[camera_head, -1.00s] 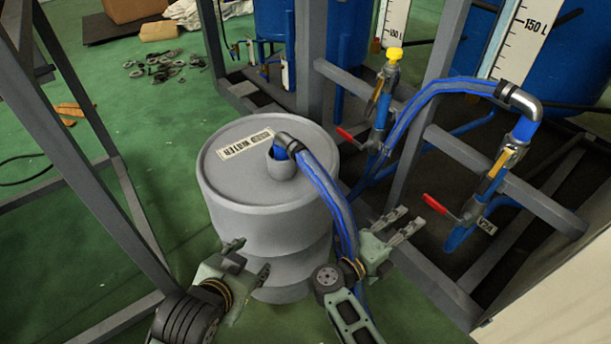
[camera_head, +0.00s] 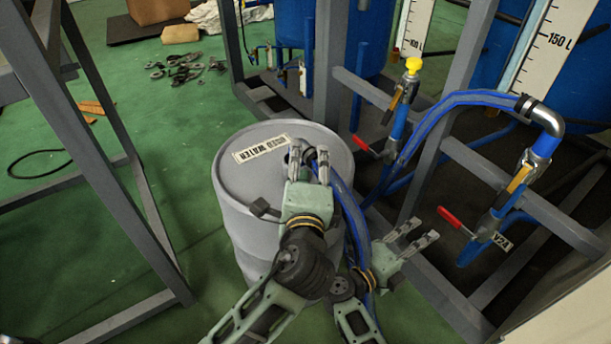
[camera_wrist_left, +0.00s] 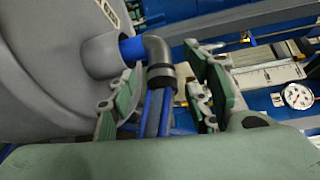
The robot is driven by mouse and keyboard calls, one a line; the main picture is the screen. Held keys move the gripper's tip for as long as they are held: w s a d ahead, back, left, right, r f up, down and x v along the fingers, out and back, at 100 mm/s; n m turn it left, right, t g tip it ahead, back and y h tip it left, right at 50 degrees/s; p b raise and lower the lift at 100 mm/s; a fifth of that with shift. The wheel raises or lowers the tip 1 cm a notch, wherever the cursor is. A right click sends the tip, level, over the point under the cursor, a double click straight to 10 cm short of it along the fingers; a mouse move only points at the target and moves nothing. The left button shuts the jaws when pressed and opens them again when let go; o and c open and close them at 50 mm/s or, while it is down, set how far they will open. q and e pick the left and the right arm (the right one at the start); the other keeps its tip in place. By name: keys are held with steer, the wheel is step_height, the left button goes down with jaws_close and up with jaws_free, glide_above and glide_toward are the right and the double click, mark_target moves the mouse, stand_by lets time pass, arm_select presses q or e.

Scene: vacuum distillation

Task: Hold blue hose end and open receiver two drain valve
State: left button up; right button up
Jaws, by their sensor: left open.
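The blue hose (camera_head: 345,203) ends in a grey elbow (camera_wrist_left: 157,58) at the opening in the top of the grey waste water drum (camera_head: 232,172). My left gripper (camera_head: 309,160) is over the drum top. In the left wrist view its open fingers (camera_wrist_left: 165,92) stand on either side of the hose and elbow, with gaps beside it. In the head view it hides most of the hose end. A valve with a red handle (camera_head: 455,221) and a V2A tag is at the right. My right gripper (camera_head: 424,230) is open and empty, left of that handle and apart from it.
A second red-handled valve (camera_head: 366,147) sits further left on the frame. Grey frame beams (camera_head: 540,212) surround the valves. Blue tanks (camera_head: 345,45) stand behind. A grey stand (camera_head: 75,130) is at the left, with green floor (camera_head: 190,130) between it and the drum.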

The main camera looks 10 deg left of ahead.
mark_target(306, 160)
arm_select(q)
steer(key=shift+x, duration=2.1)
steer(key=shift+c, duration=0.3)
jaws_close()
arm_select(e)
steer(key=shift+o, duration=0.6)
